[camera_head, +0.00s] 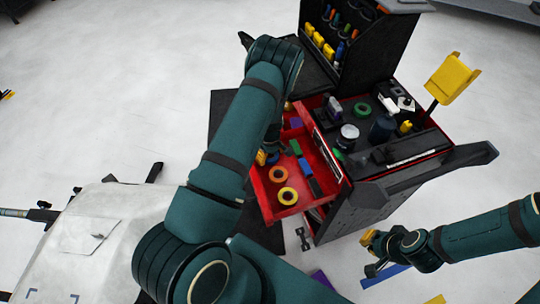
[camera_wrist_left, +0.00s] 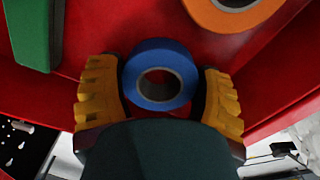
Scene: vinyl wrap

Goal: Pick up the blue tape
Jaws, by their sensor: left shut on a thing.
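The blue tape (camera_wrist_left: 160,49) is a ring seen from above in the left wrist view, over the red drawer floor. My left gripper (camera_wrist_left: 160,92) has its yellow fingers on either side of the roll and is shut on it. In the head view my left gripper (camera_head: 263,157) is at the left side of the open red drawer (camera_head: 262,200), partly hidden by my arm. I cannot tell whether the roll is lifted off the floor. My right gripper (camera_head: 372,252) is off to the right, away from the drawer; its opening is unclear.
An orange tape (camera_head: 278,174) and a yellow tape (camera_head: 288,196) lie in the drawer, with green and blue blocks beside them. The tool cart (camera_head: 350,215) has a cluttered top. A covered car part (camera_head: 85,225) stands at the left.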

